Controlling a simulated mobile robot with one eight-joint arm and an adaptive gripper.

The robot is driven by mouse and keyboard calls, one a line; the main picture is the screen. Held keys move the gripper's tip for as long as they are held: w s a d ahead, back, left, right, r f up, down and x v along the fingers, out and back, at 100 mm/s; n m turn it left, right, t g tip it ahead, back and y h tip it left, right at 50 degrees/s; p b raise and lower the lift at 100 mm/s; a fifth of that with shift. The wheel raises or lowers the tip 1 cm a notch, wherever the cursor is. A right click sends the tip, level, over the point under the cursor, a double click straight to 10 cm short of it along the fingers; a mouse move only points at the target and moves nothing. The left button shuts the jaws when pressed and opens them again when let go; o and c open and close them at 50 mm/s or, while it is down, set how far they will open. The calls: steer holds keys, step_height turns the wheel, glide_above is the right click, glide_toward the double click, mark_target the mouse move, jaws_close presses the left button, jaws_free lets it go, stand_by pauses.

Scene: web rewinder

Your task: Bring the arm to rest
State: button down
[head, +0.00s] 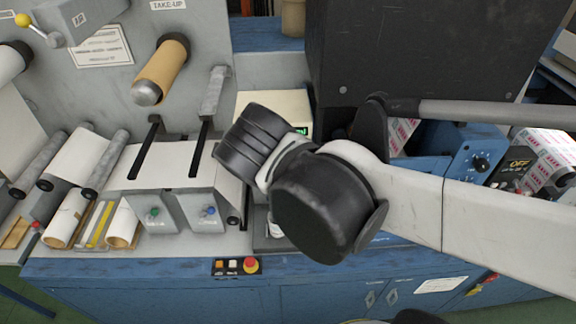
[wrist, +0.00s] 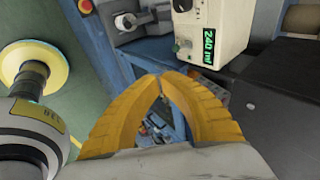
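My arm (head: 420,195) reaches in from the right in the head view, over the front of the machine bench. Its black wrist joints (head: 320,205) hide my gripper there. In the wrist view, the two yellow fingers of my gripper (wrist: 157,80) lean together and their tips meet. Nothing shows between the tips, so my gripper looks shut and empty.
A cream box with a green display (wrist: 208,46) stands close beyond the fingertips; part of it shows behind my wrist (head: 270,105). A take-up shaft with a brown core (head: 162,68) and a control panel with a red button (head: 250,265) are to the left. A dark housing (head: 430,50) stands behind my arm.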

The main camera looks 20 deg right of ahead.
steer(key=s+d+f+n+y+b, duration=0.1)
steer(key=s+f+n+y+b, duration=0.1)
steer(key=f+n+b, duration=0.9)
steer(key=s+d+f+n+y+b, duration=0.1)
steer(key=s+f+n+y+b, duration=0.1)
steer(key=f+n+b, duration=0.9)
step_height(320, 180, down, 13)
steer(key=b, duration=1)
steer(key=shift+s+d+t, duration=0.25)
steer(key=shift+s+t, duration=0.1)
steer(key=shift+t, duration=0.05)
